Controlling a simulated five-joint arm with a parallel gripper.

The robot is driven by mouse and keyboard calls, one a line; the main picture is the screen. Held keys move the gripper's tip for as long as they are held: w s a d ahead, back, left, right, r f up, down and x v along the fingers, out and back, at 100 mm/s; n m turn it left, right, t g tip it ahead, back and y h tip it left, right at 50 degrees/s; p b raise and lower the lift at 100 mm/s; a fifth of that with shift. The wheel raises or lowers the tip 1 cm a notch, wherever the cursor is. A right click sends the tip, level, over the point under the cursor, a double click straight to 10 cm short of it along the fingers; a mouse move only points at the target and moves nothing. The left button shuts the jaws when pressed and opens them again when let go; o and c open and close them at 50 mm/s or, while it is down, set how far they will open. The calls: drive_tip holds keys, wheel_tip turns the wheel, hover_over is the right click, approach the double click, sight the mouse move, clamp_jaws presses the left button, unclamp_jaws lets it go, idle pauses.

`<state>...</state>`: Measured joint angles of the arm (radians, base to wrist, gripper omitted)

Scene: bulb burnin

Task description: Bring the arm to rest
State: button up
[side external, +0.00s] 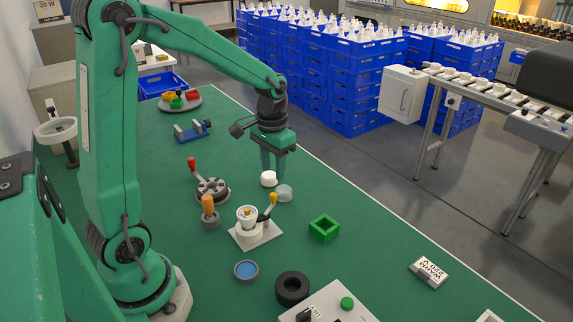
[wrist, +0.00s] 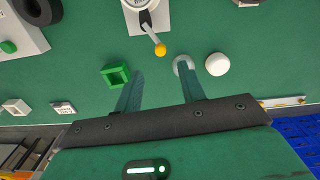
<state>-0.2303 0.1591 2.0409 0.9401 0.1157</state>
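My gripper (side external: 272,174) hangs over the green table with its fingers pointing down, and my arm is stretched out from its base. In the wrist view the two fingers of my gripper (wrist: 160,70) stand well apart, with only bare green table between them. A white round piece (side external: 268,178) and a pale grey round piece (side external: 285,193) lie close to the fingertips. In the wrist view the white piece (wrist: 217,64) is right of the right finger. That fingertip partly covers the grey piece (wrist: 180,66). I cannot tell whether a finger touches either piece.
Near my gripper are a lamp-holder fixture (side external: 256,236) with a yellow-knobbed lever, a green square frame (side external: 324,228) and a red-handled round fixture (side external: 211,189). A black ring (side external: 292,288) and a switch box (side external: 330,304) stand at the front. The table's right part is mostly clear.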

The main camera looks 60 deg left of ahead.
drive_tip(key=shift+r, duration=0.1)
drive_tip(key=s+d+r+t, duration=0.2)
drive_tip(key=s+d+r, duration=0.2)
drive_tip(key=s, duration=0.3)
drive_tip(key=s+d+r+m+t, duration=0.1)
drive_tip(key=s+d+r+t, duration=0.2)
drive_tip(key=s+r, duration=0.3)
drive_tip(key=shift+s+d+r+t, duration=0.2)
drive_tip(key=shift+s+d+t, duration=0.1)
drive_tip(key=shift+s+d, duration=0.4)
